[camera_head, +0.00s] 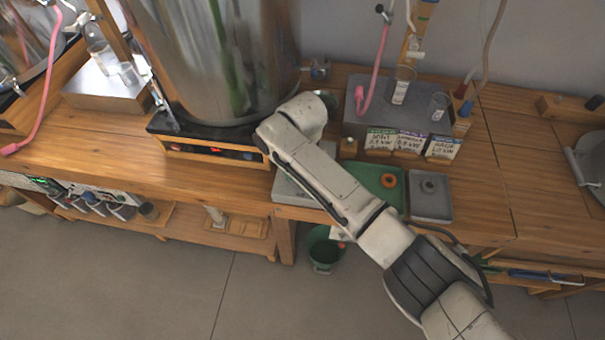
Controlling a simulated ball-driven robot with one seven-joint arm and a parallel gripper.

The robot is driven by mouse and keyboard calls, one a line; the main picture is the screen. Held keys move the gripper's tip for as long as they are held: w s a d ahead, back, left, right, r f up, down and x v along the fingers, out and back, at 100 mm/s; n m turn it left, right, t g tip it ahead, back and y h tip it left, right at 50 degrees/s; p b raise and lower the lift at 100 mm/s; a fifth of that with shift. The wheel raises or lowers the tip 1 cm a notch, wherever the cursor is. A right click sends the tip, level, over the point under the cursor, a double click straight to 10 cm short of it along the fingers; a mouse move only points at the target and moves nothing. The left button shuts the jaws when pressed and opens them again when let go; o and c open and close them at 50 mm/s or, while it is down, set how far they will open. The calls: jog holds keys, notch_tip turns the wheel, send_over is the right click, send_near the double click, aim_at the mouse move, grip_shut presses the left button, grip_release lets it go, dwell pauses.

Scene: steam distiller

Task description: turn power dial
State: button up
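A large steel vessel (225,60) stands on a dark heater base whose front panel (212,149) shows a red display and small red and blue marks. Part of this panel's right end is close to my arm in the picture. On the lower shelf at the left, a control unit (90,200) has a green display and several round knob-like parts. I cannot tell which of these is the power dial; the details are too small. My arm reaches up from the lower right to the bench beside the vessel. Its gripper does not show, so its distance from any dial cannot be seen.
A green bucket (324,250) stands below. The floor at front left is clear.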

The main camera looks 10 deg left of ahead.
jog(key=c, duration=1)
jog(key=shift+c, duration=0.2)
